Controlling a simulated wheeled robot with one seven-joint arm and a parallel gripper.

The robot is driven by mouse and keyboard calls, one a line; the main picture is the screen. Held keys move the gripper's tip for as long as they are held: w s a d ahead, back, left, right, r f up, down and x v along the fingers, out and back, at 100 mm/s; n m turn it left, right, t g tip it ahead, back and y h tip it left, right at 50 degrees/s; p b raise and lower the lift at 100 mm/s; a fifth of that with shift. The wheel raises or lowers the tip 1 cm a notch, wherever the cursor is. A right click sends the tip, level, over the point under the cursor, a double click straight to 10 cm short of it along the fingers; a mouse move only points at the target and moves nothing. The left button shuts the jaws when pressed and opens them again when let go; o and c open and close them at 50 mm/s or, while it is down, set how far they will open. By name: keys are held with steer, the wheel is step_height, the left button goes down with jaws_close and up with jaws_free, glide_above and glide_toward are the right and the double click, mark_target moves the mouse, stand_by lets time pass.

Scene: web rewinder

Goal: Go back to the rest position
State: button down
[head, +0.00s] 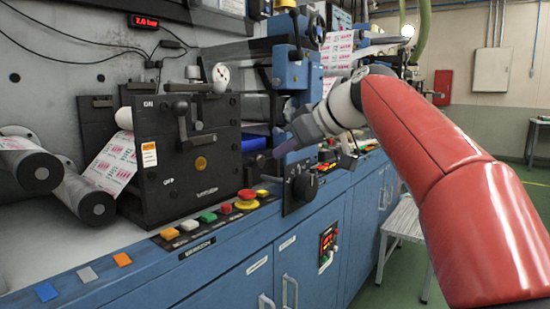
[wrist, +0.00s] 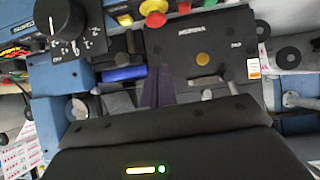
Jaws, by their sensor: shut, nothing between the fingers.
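My gripper (head: 279,152) is at the end of my red arm, which comes in from the right in the head view. Its fingers point left and slightly down, in front of the blue post of the machine. In the wrist view the purple fingers of my gripper (wrist: 158,72) are together with nothing between them. Behind them are the black unit's face and the control panel. The exact gap between the fingertips and the machine cannot be told.
The black machine unit (head: 190,150) stands left of my gripper. A black rotary knob (head: 305,187) and a red mushroom button (head: 246,199) are below it. Printed web (head: 338,60) runs behind. A white stool (head: 405,222) stands at the right. Open green floor lies beyond.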

steer(key=shift+d, duration=0.1)
steer(key=s+d+f+m+h, duration=0.3)
steer(key=s+d+f, duration=0.1)
steer(key=s+f, duration=0.5)
steer(key=s+d+f+m+g+h, duration=0.1)
steer(key=s+d+f+m, duration=0.3)
steer(key=s+f, duration=0.6)
steer(key=s+d+f+m+h, duration=0.3)
steer(key=s+f, duration=0.6)
steer(key=f, duration=0.4)
steer(key=shift+s+d+f+m+g+h, duration=0.25)
steer(key=shift+d+f+m+g+h, duration=0.05)
steer(key=shift+d+h, duration=0.45)
steer(key=shift+a, duration=0.1)
